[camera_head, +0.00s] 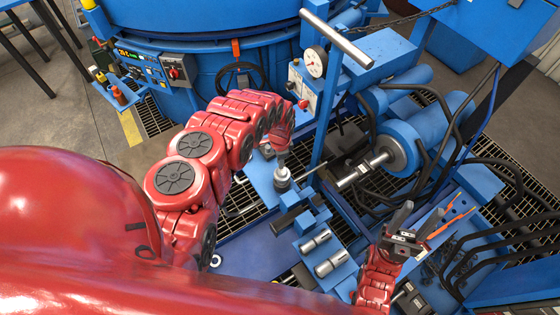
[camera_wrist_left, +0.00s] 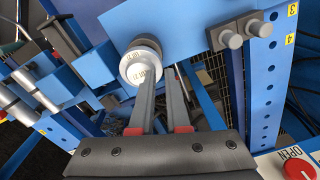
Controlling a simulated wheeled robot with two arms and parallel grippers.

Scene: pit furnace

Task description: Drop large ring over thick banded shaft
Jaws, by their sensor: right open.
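A pale round metal piece with a ring-like rim and dark lettering (camera_wrist_left: 142,62) shows at the fingertips of my left gripper (camera_wrist_left: 160,78) in the left wrist view. In the head view a silver banded round piece (camera_head: 282,181) stands upright below my left gripper (camera_head: 282,158), over a blue plate. I cannot tell ring from shaft there. The left fingers have a gap between them; whether they grip the piece is unclear. The left finger overlaps its lower edge. My right gripper (camera_head: 401,228) is open and empty at the lower right.
Silver cylinders (camera_head: 331,263) lie on blue blocks in front. A shiny horizontal shaft (camera_head: 362,171) sticks out of a blue motor at the right. A pressure gauge (camera_head: 315,62) and a blue post (camera_head: 325,110) stand close behind my left gripper. Black hoses (camera_head: 500,165) crowd the right.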

